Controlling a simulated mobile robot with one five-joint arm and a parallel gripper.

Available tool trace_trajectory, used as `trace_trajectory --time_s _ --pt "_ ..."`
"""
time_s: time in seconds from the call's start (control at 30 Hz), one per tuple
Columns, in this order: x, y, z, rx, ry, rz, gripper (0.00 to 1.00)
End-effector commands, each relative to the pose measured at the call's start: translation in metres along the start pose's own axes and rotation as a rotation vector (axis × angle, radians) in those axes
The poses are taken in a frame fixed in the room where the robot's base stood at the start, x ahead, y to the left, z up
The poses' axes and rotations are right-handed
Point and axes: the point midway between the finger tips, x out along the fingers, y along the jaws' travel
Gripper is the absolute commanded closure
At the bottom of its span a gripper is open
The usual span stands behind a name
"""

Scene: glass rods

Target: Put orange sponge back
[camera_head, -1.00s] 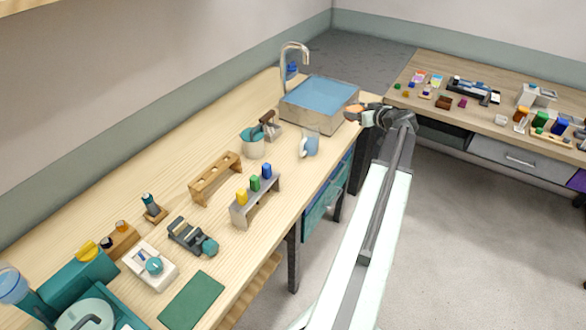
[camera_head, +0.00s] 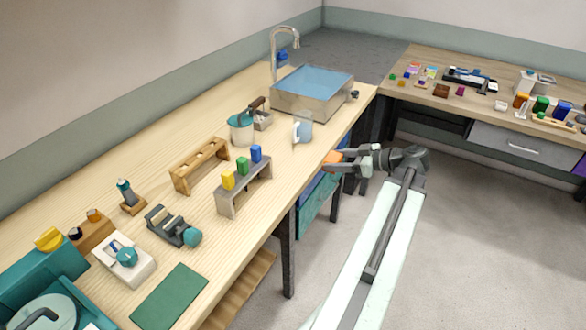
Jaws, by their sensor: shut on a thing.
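The orange sponge (camera_head: 333,157) is a small orange block at the left tip of my gripper (camera_head: 339,161). My gripper is shut on it and holds it off the front edge of the long wooden bench (camera_head: 300,176), to the right of the white mug. My arm reaches up from the bottom of the picture to it. The sink basin (camera_head: 312,92), a box with a blue inside, stands at the far end of the bench, behind the gripper.
A white mug (camera_head: 303,130) stands near the bench's front edge. A grey rack (camera_head: 243,187) with coloured blocks, a wooden rack (camera_head: 199,167) and a teal-and-white pot (camera_head: 241,128) stand further left. Teal drawers (camera_head: 318,209) are under the bench. The floor at right is clear.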

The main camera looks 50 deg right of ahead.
Motion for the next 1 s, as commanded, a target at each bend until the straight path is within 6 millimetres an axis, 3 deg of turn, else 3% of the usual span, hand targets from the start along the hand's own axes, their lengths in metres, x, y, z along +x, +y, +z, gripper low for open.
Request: trace_trajectory --time_s 0.17,0.4,0.6,0.83,1.0 --pt "0.028 0.002 -0.009 0.000 0.000 -0.003 0.80" --pt "0.100 0.009 -0.030 0.000 -0.001 -0.001 0.80" --pt "0.144 0.013 -0.044 0.002 -0.001 0.002 0.80" --pt "0.153 0.013 -0.047 0.003 -0.001 0.004 0.80" --pt "0.162 0.013 -0.024 0.003 -0.001 0.005 0.80"
